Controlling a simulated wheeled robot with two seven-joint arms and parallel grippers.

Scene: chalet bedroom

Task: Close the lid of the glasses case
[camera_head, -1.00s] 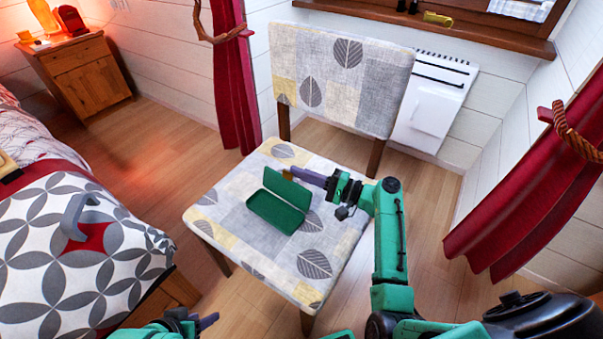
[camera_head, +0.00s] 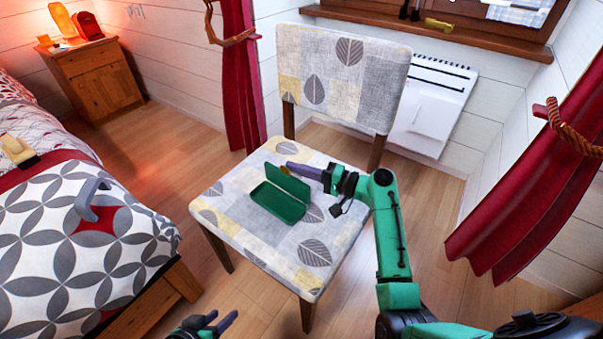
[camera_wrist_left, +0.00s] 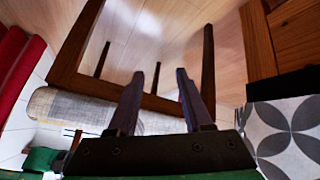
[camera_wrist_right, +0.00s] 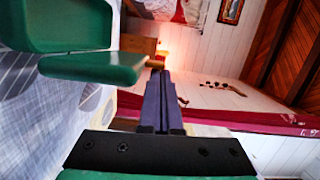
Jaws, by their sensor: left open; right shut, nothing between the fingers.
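The green glasses case (camera_head: 278,205) lies open on the chair seat, with its lid (camera_head: 289,181) standing up along the back side. Its green parts also show at upper left in the right wrist view (camera_wrist_right: 95,68). My right gripper (camera_head: 291,165) is shut and empty. Its fingertips are at the lid's upper edge, on the side facing the chair back; I cannot tell whether they touch it. Its closed fingers show in the right wrist view (camera_wrist_right: 160,80). My left gripper (camera_head: 230,318) is open and empty, low in front of the chair; its spread fingers show in the left wrist view (camera_wrist_left: 168,75).
The chair's patterned seat (camera_head: 235,205) is clear around the case, and its backrest (camera_head: 345,75) rises behind. A bed (camera_head: 70,240) stands at the left, a white heater (camera_head: 432,110) behind the chair, and a red curtain (camera_head: 530,200) at the right.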

